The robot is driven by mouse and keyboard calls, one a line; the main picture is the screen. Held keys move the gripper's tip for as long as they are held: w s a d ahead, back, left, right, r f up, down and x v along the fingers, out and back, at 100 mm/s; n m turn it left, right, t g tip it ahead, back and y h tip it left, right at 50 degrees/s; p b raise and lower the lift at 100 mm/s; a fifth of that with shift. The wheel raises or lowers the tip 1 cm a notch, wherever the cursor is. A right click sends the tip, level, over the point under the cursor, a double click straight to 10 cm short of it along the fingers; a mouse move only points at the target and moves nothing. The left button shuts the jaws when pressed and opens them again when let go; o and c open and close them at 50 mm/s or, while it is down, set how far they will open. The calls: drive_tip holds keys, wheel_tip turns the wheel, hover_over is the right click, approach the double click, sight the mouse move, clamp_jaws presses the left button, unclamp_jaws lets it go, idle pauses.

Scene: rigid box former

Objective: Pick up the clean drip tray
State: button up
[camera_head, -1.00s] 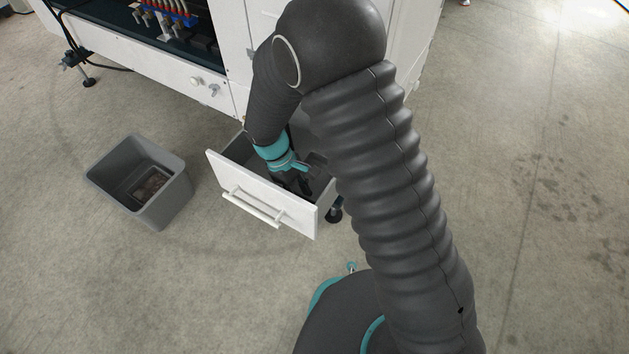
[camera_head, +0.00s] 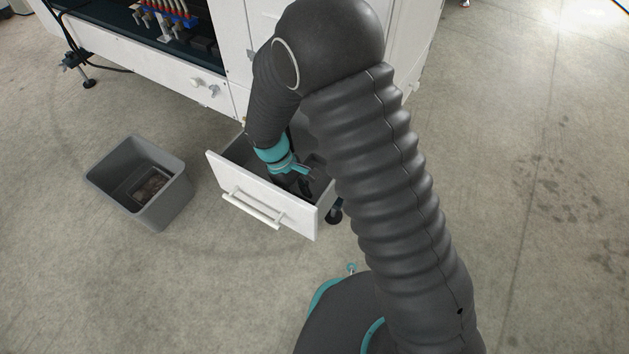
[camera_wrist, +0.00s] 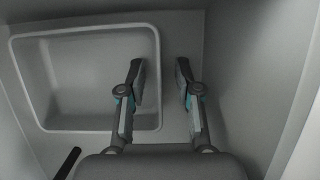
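The clean drip tray (camera_wrist: 85,122) is a shallow pale grey rectangular tray with a raised rim. It lies on the floor of the open drawer (camera_head: 262,206), at the left in the wrist view. My gripper (camera_wrist: 160,72) is open and points down into the drawer. Its left finger is over the inside of the tray near the right rim, and its right finger is outside that rim. The rim's right side runs between the fingers; I cannot tell whether either touches it. In the head view my gripper (camera_head: 296,182) is partly hidden in the drawer, and the tray cannot be made out.
A grey bin (camera_head: 125,190) with a dirty brownish tray (camera_head: 150,187) inside stands on the floor left of the drawer. The white machine (camera_head: 190,85) rises behind. Drawer walls are close around my gripper. A dark rod (camera_wrist: 68,163) shows at the wrist view's lower left.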

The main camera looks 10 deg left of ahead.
clamp_jaws()
drive_tip(key=shift+r, duration=0.15)
